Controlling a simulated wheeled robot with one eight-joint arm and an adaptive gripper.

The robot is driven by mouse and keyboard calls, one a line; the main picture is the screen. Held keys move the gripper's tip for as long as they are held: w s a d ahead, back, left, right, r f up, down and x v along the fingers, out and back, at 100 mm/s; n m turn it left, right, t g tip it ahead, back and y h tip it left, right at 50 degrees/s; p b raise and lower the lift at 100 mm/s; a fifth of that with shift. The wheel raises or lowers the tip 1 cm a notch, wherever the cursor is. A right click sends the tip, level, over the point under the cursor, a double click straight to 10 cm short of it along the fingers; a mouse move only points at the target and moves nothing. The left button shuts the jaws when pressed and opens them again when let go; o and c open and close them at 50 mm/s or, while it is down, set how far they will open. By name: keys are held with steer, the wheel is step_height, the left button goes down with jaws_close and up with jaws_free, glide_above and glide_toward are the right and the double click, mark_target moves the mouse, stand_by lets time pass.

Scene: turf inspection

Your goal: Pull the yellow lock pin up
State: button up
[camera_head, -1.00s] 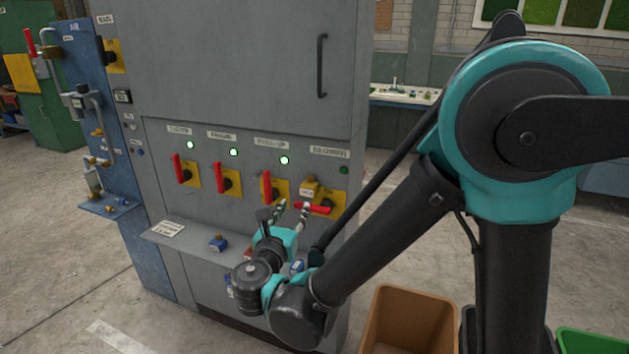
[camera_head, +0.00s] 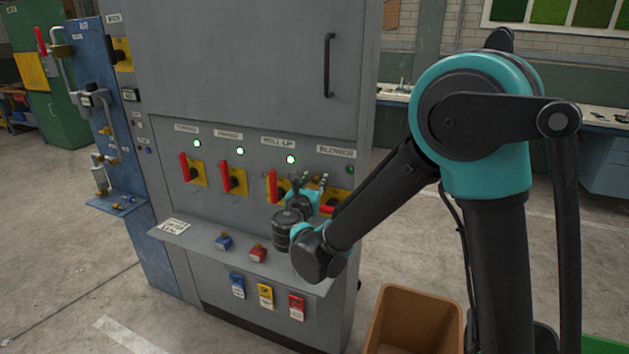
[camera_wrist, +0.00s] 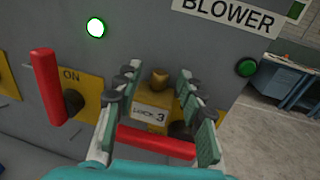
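The yellow lock pin (camera_wrist: 159,78) is a knob on top of a yellow lock body (camera_wrist: 166,99) labelled "LOCK 3", in front of the BLOWER switch plate. In the wrist view it stands upright between the fingers of my gripper (camera_wrist: 157,92). The fingers are apart, one on each side, with no clear contact visible. The red BLOWER handle (camera_wrist: 156,142) lies horizontal below the lock. In the head view my gripper (camera_head: 313,183) is at the BLOWER switch and mostly hides the lock; part of the yellow plate (camera_head: 342,196) shows.
The red ROLL-UP handle (camera_head: 271,187) stands upright close left of my gripper, under a lit lamp (camera_head: 291,159). A shelf (camera_head: 190,240) below carries a blue lock (camera_head: 224,242) and a red lock (camera_head: 257,253). Tags hang under it. A brown bin (camera_head: 415,322) stands on the floor.

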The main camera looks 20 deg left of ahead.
steer(key=shift+w, duration=0.2)
jaws_close()
